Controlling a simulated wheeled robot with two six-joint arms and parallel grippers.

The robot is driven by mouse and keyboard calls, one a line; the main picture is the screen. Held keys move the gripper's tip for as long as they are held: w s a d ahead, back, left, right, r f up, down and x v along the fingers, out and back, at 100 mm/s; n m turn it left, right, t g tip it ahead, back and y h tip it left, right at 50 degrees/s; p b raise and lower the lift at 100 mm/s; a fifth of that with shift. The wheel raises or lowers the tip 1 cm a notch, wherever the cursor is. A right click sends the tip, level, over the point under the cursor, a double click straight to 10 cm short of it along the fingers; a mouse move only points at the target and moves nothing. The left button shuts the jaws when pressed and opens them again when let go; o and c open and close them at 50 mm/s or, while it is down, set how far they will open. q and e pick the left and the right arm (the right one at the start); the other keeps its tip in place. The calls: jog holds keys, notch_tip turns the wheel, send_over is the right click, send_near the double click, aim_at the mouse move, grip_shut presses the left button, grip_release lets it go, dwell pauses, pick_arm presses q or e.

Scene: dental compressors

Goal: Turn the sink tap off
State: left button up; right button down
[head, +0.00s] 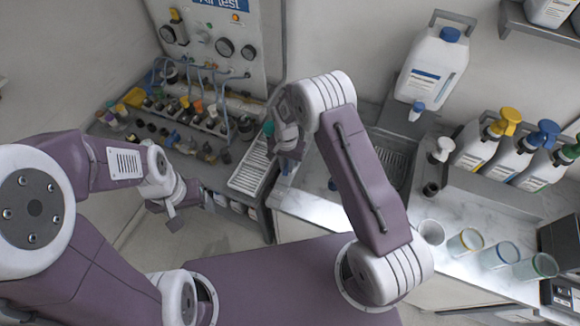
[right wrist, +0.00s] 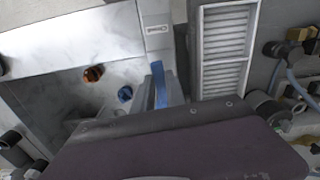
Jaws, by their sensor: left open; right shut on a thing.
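The sink (head: 392,158) is a ribbed grey basin in the marble counter in the head view, partly covered by my right arm. I cannot make out its tap there. In the right wrist view, an orange-brown knob (right wrist: 93,73) and a blue knob (right wrist: 125,94) stand on the marble. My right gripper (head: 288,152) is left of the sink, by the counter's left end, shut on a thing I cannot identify. A narrow blue piece (right wrist: 158,85) shows in the right wrist view; its link to the jaws is unclear. My left gripper (head: 176,216) is open, further left over the floor.
A white slatted tray (head: 250,172) lies beside the right gripper. A white jug (head: 430,66) stands behind the sink. Pump bottles (head: 478,146) and clear cups (head: 466,242) line the right.

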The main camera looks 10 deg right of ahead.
aim_at(286, 167)
jog(key=shift+w+a+r+m, duration=0.1)
jog(key=shift+w+a+m, duration=0.15)
jog(key=shift+m, duration=0.25)
jog(key=c, duration=1.4)
grip_release()
jog(key=shift+o, duration=0.2)
notch_tip(286, 167, up, 9)
jog(key=b, duration=0.2)
jog(key=shift+b, duration=0.35)
